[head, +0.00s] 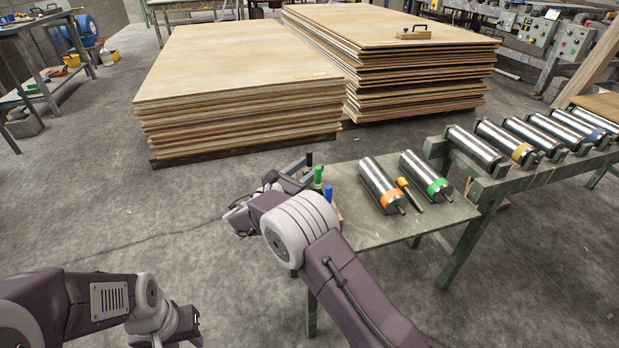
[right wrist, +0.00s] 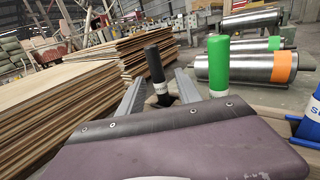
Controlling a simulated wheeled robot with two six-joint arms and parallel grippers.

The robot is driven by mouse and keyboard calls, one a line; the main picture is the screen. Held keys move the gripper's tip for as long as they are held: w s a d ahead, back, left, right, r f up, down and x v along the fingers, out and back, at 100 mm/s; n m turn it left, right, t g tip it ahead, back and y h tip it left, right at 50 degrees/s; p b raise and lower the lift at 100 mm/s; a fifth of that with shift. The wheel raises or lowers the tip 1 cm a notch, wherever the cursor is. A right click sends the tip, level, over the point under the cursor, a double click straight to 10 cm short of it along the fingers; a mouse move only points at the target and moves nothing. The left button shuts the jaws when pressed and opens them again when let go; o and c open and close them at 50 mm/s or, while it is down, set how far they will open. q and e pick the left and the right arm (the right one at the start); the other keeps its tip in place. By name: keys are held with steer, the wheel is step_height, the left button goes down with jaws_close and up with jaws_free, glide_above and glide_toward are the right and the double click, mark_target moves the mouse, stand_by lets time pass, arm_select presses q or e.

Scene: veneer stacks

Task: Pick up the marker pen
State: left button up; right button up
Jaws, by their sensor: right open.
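Upright markers stand at the left edge of the small green table (head: 375,236): a black marker (head: 309,159), a green marker (head: 318,177) and a blue marker (head: 329,193). My right gripper (head: 300,170) is at the black marker, partly hidden by my own arm. In the right wrist view, the open fingers (right wrist: 160,88) are either side of the black marker (right wrist: 154,66), which leans slightly. I cannot tell whether they touch it. The green marker (right wrist: 219,66) stands just right of the fingers. My left gripper (head: 185,326) is low at the left, away from the table; its jaws are unclear.
Veneer stacks (head: 240,115) (head: 420,80) stand behind. A roller conveyor (head: 510,176) is at the right. The floor at left is clear.

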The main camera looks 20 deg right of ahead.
steer(key=shift+w+d+r, duration=0.15)
steer(key=shift+w+d, duration=0.05)
steer(key=shift+d, duration=0.05)
jaws_close()
steer(key=shift+r, duration=0.1)
